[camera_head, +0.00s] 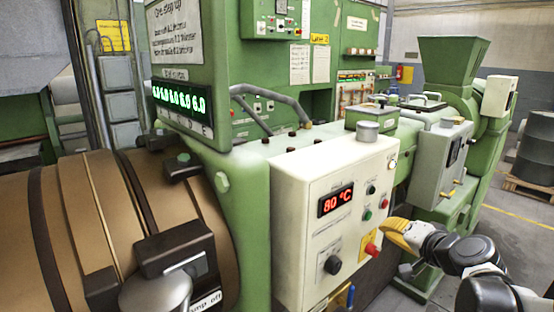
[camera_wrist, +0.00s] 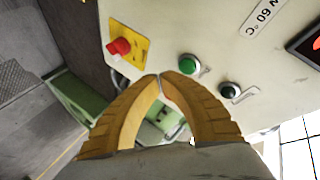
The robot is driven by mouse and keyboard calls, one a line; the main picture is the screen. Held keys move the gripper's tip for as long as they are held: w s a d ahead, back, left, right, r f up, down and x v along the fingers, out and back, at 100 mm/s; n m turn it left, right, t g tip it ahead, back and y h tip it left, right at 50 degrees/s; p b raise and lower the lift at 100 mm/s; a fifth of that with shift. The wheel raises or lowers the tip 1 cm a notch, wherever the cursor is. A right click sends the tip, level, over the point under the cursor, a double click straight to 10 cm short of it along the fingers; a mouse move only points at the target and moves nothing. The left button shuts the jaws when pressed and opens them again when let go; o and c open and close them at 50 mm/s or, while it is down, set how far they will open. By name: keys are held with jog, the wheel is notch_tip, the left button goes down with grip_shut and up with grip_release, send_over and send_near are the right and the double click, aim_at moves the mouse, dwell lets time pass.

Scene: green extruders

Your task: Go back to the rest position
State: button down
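My gripper (camera_head: 384,223) has yellow fingers and is at the right side of the white control box (camera_head: 300,236) in the head view. In the wrist view the two fingertips of my gripper (camera_wrist: 160,76) meet, with nothing seen held between them. The box face carries a red knob (camera_head: 371,249) on a yellow plate, a green button (camera_head: 367,215) and a black knob (camera_head: 333,264). In the wrist view the red knob (camera_wrist: 119,47) is left of the fingertips and the green button (camera_wrist: 189,64) is just right of them. Whether the tips touch the panel I cannot tell.
The box display (camera_head: 335,200) reads 80 °C. A grey box (camera_head: 440,160) and a green hopper (camera_head: 452,62) stand behind my arm. Brown rolls (camera_head: 75,225) fill the left. Open floor (camera_head: 520,235) lies to the right, with a drum (camera_head: 537,150) on a pallet.

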jog(key=s+a+f+n+g+b, duration=0.1)
jog(key=s+a+f+n+g, duration=0.35)
jog(key=s+a, duration=0.7)
jog(key=s+f+n+g+h, duration=0.2)
jog(key=s+f+n, duration=0.1)
jog(key=s, duration=0.8)
jog(key=shift+s+f+n+b, duration=0.25)
jog(key=shift+f+n+b, duration=0.05)
jog(key=shift+n, duration=0.15)
jog(key=shift+d, duration=0.1)
dwell(0.4)
